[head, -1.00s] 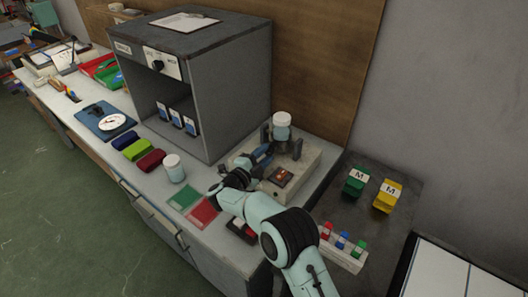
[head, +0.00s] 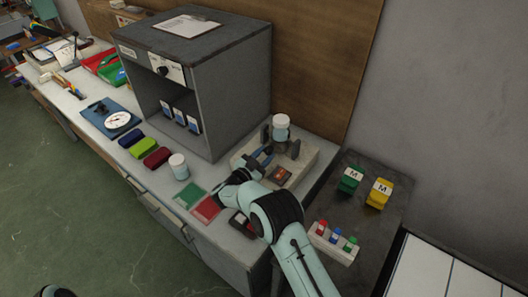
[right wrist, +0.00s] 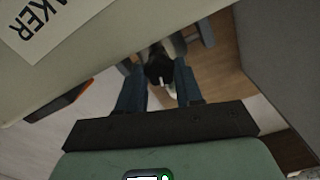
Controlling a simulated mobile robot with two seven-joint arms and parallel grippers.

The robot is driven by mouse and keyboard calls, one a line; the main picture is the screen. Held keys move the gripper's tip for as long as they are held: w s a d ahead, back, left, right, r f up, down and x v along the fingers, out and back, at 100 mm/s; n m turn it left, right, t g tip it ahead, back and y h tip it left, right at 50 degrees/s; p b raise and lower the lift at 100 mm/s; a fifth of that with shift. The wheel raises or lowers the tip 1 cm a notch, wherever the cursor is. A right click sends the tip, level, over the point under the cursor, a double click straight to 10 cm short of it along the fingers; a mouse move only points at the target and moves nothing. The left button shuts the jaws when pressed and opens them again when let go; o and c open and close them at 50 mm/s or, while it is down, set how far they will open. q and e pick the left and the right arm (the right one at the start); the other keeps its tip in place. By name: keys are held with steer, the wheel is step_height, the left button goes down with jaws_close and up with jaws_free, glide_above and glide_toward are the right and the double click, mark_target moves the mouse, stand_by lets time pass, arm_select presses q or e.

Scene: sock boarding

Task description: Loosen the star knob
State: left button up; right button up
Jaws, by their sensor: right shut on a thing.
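The dark star knob (right wrist: 157,70) shows in the right wrist view between the two blue fingers of my right gripper (right wrist: 160,82), which is shut on it. In the head view my right gripper (head: 262,158) reaches the clamp on top of the pale shaker (head: 300,171); the knob itself is too small and covered to make out there. A white-lidded jar (head: 281,121) stands upright in the clamp. My left gripper is not in view.
A grey cabinet (head: 226,98) stands close left of the shaker. A second jar (head: 178,167), green and red mats (head: 190,194) lie on the bench in front. Yellow and green blocks (head: 378,193) and a rack of small bottles (head: 333,243) are on the dark surface at right.

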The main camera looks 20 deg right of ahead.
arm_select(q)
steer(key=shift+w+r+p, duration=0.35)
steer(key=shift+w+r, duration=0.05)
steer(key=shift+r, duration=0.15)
arm_select(e)
steer(key=shift+r+n, duration=0.2)
steer(key=shift+n, duration=0.4)
steer(key=o, duration=1)
steer(key=shift+f, duration=0.1)
steer(key=shift+o, duration=0.2)
arm_select(q)
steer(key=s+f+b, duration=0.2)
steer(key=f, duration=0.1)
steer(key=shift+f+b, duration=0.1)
steer(key=shift+b, duration=0.2)
arm_select(e)
steer(key=v, duration=1.3)
steer(key=shift+s, duration=0.15)
steer(key=shift+a, duration=0.1)
